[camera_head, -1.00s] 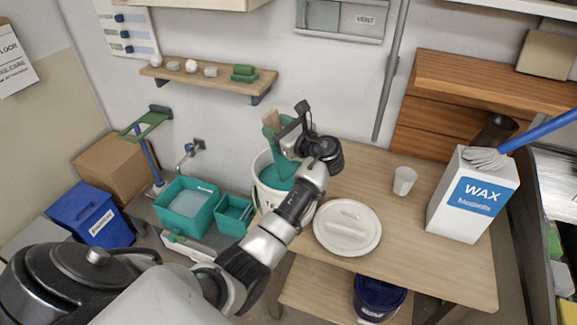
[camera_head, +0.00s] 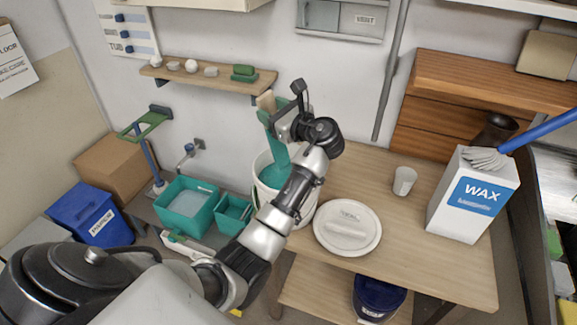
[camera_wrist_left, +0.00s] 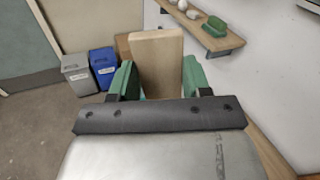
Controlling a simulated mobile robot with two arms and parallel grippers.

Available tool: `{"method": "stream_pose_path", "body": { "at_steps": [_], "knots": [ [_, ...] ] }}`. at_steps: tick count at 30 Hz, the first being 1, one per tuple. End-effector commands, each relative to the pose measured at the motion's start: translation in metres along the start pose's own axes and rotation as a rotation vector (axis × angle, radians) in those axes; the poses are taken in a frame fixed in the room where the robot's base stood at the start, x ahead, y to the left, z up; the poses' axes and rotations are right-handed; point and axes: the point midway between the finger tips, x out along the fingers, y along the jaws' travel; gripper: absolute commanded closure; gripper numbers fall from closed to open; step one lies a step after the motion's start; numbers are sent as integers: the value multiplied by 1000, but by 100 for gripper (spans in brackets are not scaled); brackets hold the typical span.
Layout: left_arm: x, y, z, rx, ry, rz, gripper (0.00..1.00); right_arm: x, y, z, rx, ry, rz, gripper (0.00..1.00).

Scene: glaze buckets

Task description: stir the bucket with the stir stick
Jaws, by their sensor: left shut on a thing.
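The stir stick has a bare wooden top (camera_head: 265,101) and a long teal-coated part (camera_head: 279,150) below it. My left gripper (camera_head: 284,117) is shut on the stick near its upper end; in the left wrist view the wooden top (camera_wrist_left: 157,55) stands between the two green fingers. The white bucket (camera_head: 263,195) stands on the table's left side and holds teal glaze (camera_head: 269,178). The stick slants down over the bucket's mouth; I cannot tell whether its lower end is in the glaze. My left forearm hides the bucket's right front. My right gripper is not in view.
A white lid (camera_head: 347,248) lies right of the bucket on the wooden table (camera_head: 420,262). A small cup (camera_head: 404,181) and a WAX box (camera_head: 474,205) stand farther right. Teal bins (camera_head: 187,222) sit lower left. A wall shelf (camera_head: 215,80) is behind.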

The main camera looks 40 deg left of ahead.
Motion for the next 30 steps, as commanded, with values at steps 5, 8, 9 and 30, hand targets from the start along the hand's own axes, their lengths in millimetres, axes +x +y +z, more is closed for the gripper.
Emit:
{"method": "stream_pose_path", "body": {
  "at_steps": [5,8,9,30],
  "knots": [
    [0,0,0,0,0,0,85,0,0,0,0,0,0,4],
    [0,0,0,0,0,0,85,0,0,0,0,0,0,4],
    [0,0,0,0,0,0,85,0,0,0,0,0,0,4],
    [-2,-10,47,-3,0,-1,85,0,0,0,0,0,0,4]
  ]
}}
